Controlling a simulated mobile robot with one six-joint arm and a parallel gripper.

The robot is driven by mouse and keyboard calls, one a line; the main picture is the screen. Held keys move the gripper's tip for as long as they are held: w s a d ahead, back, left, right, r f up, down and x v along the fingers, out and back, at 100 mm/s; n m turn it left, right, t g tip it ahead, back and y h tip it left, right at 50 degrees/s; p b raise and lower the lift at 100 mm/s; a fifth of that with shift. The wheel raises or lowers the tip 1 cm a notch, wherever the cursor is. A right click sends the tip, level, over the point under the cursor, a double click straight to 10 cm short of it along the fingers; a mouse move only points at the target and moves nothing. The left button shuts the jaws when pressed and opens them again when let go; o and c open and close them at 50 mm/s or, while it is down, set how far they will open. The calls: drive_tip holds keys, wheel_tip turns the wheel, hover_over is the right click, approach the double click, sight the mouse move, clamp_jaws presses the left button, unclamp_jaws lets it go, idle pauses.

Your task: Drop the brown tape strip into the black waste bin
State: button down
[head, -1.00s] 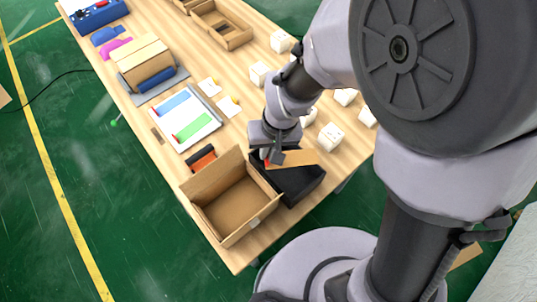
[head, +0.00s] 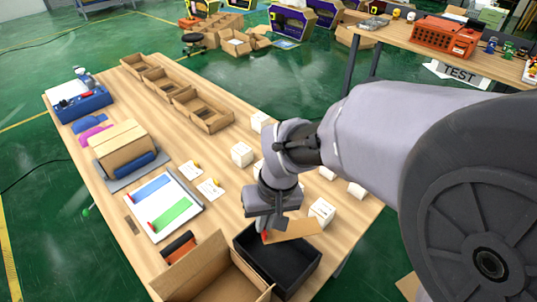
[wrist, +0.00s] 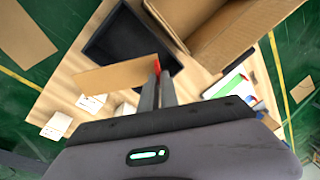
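The brown tape strip (head: 293,230) is flat and tan, with a red part at its gripped end. My gripper (head: 263,232) is shut on that end, and the strip sticks out to the right. The black waste bin (head: 300,283) is an open box on the table's near end. The gripper and the strip are over the bin in the head view, the strip's far end reaching about its right rim. In the wrist view the strip (wrist: 112,75) extends left from my gripper's fingertips (wrist: 158,78), with the bin (wrist: 115,38) behind it. The height above the bin is hard to judge.
An open cardboard box (head: 205,272) stands directly left of the bin. Several white cubes (head: 242,153) stand behind it. A white board (head: 165,208) with blue and green strips and an orange-black item (head: 180,248) lie to the left.

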wheel_tip(320, 180, down, 3)
drive_tip(key=shift+f+b, duration=0.15)
drive_tip(key=shift+b, duration=0.75)
drive_tip(key=c, duration=1.5)
unclamp_jaws()
drive_tip(key=shift+c, duration=0.2)
wheel_tip(320, 180, up, 17)
drive_tip(key=d+p, duration=0.3)
drive_tip(key=p, duration=0.4)
drive_tip(key=shift+s+r+p, duration=0.2)
drive_tip(key=shift+s+p, duration=0.15)
drive_tip(key=shift+s, duration=0.05)
